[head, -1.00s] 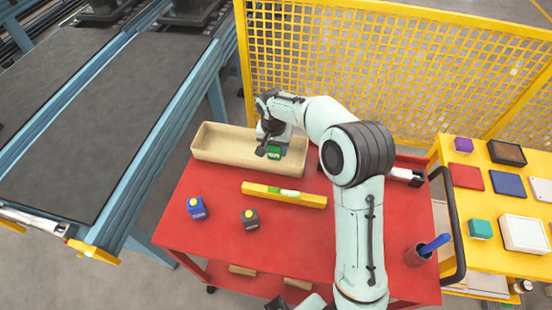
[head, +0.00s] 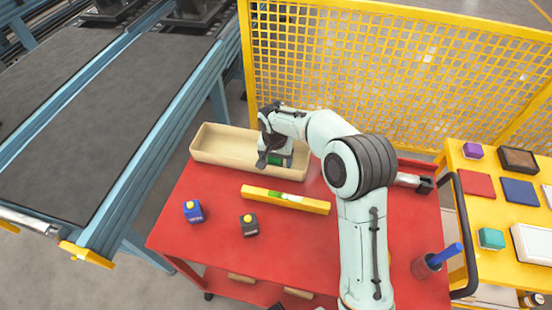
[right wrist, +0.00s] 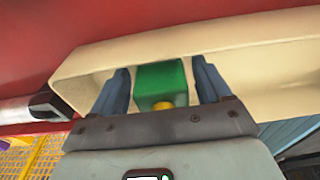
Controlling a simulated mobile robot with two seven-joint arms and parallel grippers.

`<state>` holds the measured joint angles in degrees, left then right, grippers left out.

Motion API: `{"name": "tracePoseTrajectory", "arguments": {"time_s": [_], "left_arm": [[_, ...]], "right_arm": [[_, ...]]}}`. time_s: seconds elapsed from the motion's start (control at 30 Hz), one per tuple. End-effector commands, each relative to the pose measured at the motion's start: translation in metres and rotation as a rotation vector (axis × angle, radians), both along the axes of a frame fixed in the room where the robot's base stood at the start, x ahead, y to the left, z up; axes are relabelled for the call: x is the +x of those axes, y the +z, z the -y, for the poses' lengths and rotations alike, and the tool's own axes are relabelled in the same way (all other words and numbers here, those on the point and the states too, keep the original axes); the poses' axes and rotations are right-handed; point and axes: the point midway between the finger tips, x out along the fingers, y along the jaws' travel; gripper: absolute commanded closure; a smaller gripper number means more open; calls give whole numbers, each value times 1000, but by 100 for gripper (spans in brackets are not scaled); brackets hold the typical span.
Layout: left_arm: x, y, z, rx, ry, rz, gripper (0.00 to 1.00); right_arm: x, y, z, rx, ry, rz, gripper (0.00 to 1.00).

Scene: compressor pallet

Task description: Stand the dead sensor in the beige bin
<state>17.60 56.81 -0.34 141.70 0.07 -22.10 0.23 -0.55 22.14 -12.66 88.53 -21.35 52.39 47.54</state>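The beige bin (head: 222,158) is a long open tray at the back of the red cart top. A green sensor (head: 276,160) with a yellow knob is at the bin's right part; it also shows in the right wrist view (right wrist: 160,82). My right gripper (head: 275,158) reaches down at the bin, its two fingers on either side of the green sensor. In the right wrist view narrow gaps show between the fingers and the sensor, so the gripper looks open around it. The sensor's base is hidden. My left gripper is not in view.
A blue sensor (head: 194,211) and a dark grey one (head: 249,225) stand on the red cart top (head: 205,255). A yellow level (head: 285,199) lies in front of the bin. A red cup (head: 425,265) is at right. A yellow mesh fence (head: 390,70) stands behind.

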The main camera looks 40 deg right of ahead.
Motion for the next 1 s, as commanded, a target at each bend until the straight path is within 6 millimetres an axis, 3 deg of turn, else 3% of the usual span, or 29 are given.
{"name": "tracePoseTrajectory", "arguments": {"time_s": [0.23,0.37,0.8,1.0], "left_arm": [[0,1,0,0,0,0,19],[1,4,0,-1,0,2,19],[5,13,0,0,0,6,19],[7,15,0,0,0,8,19]], "right_arm": [[0,1,0,0,0,0,23],[0,11,-1,0,0,3,23],[-7,100,-8,0,0,4,23],[-9,120,-11,0,0,1,23]]}}
